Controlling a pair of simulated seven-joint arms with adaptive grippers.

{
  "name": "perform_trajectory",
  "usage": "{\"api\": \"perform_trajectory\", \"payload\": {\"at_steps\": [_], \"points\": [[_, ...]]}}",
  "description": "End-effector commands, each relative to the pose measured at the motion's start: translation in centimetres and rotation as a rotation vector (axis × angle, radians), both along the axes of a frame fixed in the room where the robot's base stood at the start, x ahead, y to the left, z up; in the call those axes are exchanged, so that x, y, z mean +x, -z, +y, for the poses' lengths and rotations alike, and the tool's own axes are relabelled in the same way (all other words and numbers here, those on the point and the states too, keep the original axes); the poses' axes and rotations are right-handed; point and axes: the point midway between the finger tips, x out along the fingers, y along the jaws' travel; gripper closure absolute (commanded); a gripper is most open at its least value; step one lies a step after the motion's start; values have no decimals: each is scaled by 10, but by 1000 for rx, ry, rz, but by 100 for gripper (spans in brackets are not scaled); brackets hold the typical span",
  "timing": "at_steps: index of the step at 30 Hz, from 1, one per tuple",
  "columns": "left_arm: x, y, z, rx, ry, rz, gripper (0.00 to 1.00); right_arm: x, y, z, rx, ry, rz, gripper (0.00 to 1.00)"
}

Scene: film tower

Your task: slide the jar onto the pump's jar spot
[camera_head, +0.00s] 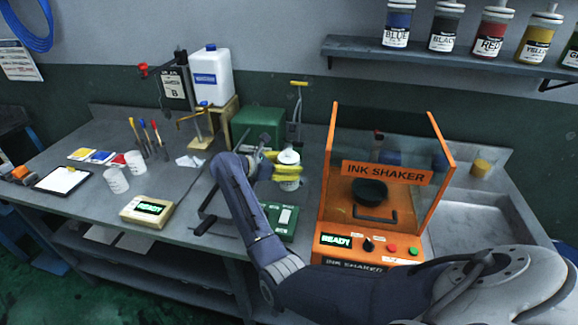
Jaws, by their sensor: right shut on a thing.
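My right gripper (287,169) reaches in from the right and has its yellow fingers shut on a small white-lidded jar (288,157). The jar is upright, and the fingers cover much of its middle. I cannot tell whether its base touches the bench. A green machine (259,121) stands behind the gripper, with a grey upright and yellow handle (298,84) beside it. I cannot tell for certain which of these is the pump, and I cannot make out its jar spot. My left gripper is not in view.
An orange ink shaker (374,174) stands right of the jar. A green-based device (284,219) is in front of it. A white jug (210,74) stands at the back left. Two white cups (115,180) and a READY display box (147,207) are on the left.

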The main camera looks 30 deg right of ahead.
Motion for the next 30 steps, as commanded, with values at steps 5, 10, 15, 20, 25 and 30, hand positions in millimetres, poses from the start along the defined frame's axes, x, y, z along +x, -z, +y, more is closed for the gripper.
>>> {"api": "perform_trajectory", "payload": {"at_steps": [5, 10, 15, 20, 25, 30], "points": [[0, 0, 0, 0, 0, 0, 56, 1, 1, -1, -2, -1, -1, 85], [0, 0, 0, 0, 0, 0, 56, 1, 2, -1, -1, 0, -2, 85], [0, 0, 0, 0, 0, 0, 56, 1, 2, -1, -1, -1, -1, 33], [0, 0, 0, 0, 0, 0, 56, 1, 2, -1, -1, 0, -1, 14], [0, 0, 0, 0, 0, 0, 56, 1, 2, -1, 0, 0, 0, 9], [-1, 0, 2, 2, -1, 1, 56, 1, 3, 1, 2, 0, 1, 9]]}}
